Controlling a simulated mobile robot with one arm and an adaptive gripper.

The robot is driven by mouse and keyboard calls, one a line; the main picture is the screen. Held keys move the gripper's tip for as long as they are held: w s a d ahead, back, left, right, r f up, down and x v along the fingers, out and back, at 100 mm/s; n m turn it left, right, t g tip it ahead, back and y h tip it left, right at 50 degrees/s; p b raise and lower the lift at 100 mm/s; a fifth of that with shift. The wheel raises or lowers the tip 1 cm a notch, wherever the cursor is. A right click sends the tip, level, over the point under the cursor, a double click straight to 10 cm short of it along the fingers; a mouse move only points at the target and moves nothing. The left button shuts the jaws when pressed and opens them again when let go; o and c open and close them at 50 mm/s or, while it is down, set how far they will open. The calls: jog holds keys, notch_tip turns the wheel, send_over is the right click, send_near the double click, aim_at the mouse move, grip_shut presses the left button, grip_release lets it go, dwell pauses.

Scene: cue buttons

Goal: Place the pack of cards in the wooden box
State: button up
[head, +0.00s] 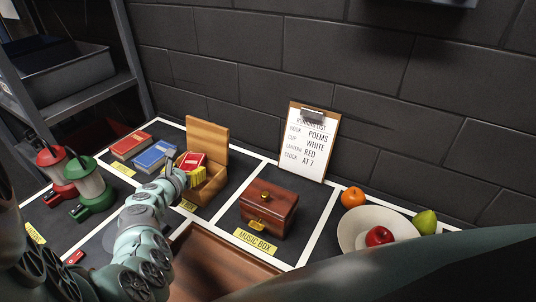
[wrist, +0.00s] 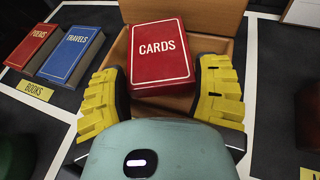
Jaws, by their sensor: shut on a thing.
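The pack of cards (wrist: 160,58) is a red box lettered "CARDS"; it also shows red in the head view (head: 192,159). My gripper (wrist: 160,85) is shut on it, with a yellow ridged finger at each side. In the head view my gripper (head: 196,173) is at the wooden box (head: 214,186), whose lid (head: 208,134) stands open at the back. In the wrist view the pack is over the box's opening (wrist: 208,44), in front of the raised lid. I cannot tell whether it touches the box floor. My fingers hide part of the box.
A red book (head: 131,145) and a blue book (head: 154,155) lie left of the box. A closed music box (head: 269,209) stands to the right, with a clipboard (head: 309,140) behind. Red and green lanterns (head: 92,186) are at left, a fruit bowl (head: 360,229) at right.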

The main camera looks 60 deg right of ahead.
jog(key=shift+d, duration=0.1)
jog(key=shift+f, duration=0.35)
jog(key=o, duration=1.2)
jog(key=shift+r, duration=0.55)
jog(key=shift+p+v, duration=0.7)
jog(key=shift+v, duration=5.3)
jog(key=shift+f, duration=0.2)
